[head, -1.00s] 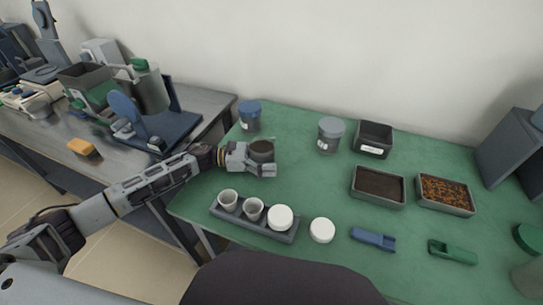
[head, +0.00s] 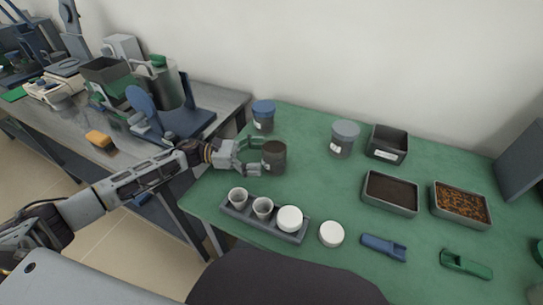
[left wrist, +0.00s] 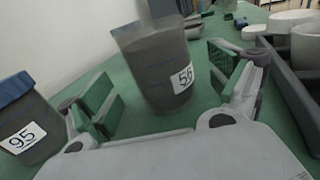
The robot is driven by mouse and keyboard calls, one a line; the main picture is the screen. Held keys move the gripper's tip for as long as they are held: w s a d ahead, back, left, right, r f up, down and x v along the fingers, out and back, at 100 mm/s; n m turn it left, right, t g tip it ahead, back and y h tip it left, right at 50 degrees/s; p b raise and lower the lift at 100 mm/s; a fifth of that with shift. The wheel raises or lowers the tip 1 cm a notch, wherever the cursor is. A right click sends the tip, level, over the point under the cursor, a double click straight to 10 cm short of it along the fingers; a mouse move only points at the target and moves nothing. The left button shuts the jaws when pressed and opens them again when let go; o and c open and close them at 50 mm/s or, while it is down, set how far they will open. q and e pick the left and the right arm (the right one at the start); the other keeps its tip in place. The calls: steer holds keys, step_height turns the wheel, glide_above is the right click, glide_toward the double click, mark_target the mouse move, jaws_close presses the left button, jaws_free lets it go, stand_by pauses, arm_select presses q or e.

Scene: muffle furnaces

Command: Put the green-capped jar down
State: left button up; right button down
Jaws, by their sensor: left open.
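A clear jar with dark brown contents (head: 274,157) stands on the green mat, left of the middle. No green cap shows on it. It also shows in the left wrist view (left wrist: 160,75), with a white numbered label. My left gripper (head: 259,157) is open beside the jar, on its left. In the left wrist view the green pads of the gripper (left wrist: 160,85) stand apart on either side of the jar, with gaps. My right gripper is not in view.
A blue-capped jar (head: 263,115) stands behind the gripper. A rack (head: 236,211) with two cups and a white-lidded one lies in front. A grey-capped jar (head: 344,138), a black bin (head: 387,144) and two filled trays (head: 390,207) stand right. Mat right of the jar is clear.

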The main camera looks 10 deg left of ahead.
arm_select(q)
steer(key=v, duration=0.3)
steer(key=shift+a, duration=0.4)
steer(key=shift+s+a, duration=0.1)
steer(key=shift+a, duration=0.1)
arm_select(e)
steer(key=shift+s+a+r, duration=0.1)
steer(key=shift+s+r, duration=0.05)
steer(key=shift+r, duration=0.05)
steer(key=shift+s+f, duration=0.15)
arm_select(q)
steer(key=shift+r, duration=0.15)
steer(key=shift+r+p, duration=0.95)
steer(key=shift+p, duration=0.05)
step_height(320, 180, up, 19)
steer(key=p, duration=1.9)
steer(key=shift+r, duration=0.2)
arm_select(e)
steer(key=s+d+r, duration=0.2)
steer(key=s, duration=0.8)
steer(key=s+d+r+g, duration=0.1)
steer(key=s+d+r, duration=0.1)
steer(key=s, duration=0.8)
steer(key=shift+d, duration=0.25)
arm_select(q)
steer(key=shift+r+p, duration=0.3)
steer(key=shift+p, duration=0.2)
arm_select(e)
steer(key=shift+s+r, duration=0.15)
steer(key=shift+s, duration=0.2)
